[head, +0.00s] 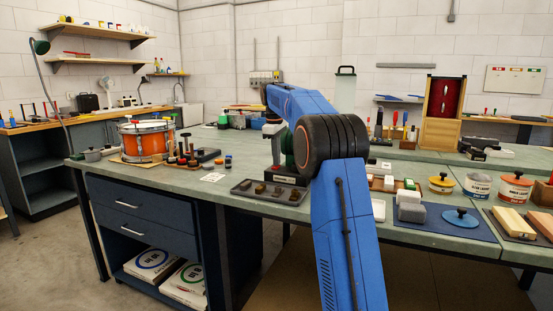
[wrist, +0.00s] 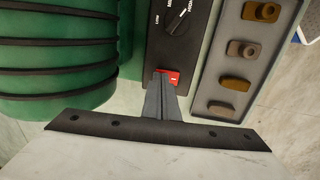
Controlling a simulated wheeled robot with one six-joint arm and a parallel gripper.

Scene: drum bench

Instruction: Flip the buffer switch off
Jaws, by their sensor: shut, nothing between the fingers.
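The buffer's red switch (wrist: 172,76) sits on a black control panel (wrist: 180,40), below a dial with white lettering. The buffer's ribbed green body (wrist: 60,55) fills the left of the wrist view. In the head view, the buffer's black base (head: 286,178) shows on the bench, with its upper part largely hidden by my arm. My gripper (wrist: 160,92) is shut and empty. Its tips are right at the red switch and cover part of it. I cannot tell whether they touch it, or which way the switch is tipped.
A dark tray (head: 240,186) of brown pieces lies beside the buffer; its rim (wrist: 204,75) is close right of the panel in the wrist view. An orange drum (head: 146,144) stands to the left.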

